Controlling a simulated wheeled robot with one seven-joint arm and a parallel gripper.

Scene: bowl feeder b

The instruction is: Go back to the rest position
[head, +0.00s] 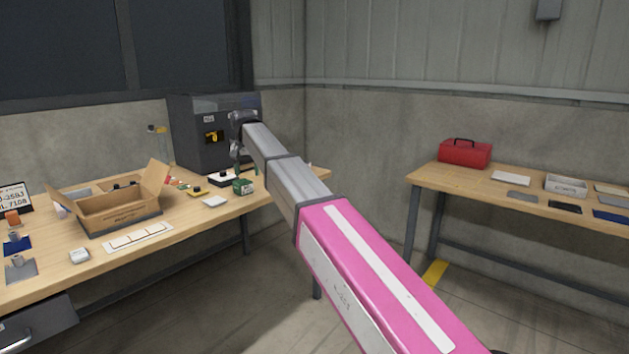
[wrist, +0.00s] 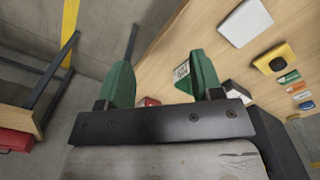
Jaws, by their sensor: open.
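My gripper (head: 241,180) hangs above the right end of the left workbench (head: 180,226) in the head view, at the end of my outstretched arm. In the wrist view my gripper (wrist: 160,82) shows two green fingers spread well apart. Bench top and floor show between them, and nothing is held.
A dark grey machine (head: 213,132) stands at the back of the left bench. An open cardboard box (head: 120,212) and small parts lie on that bench. A second bench (head: 505,203) with a red toolbox (head: 465,153) is at the right. Floor (head: 400,270) lies between the benches.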

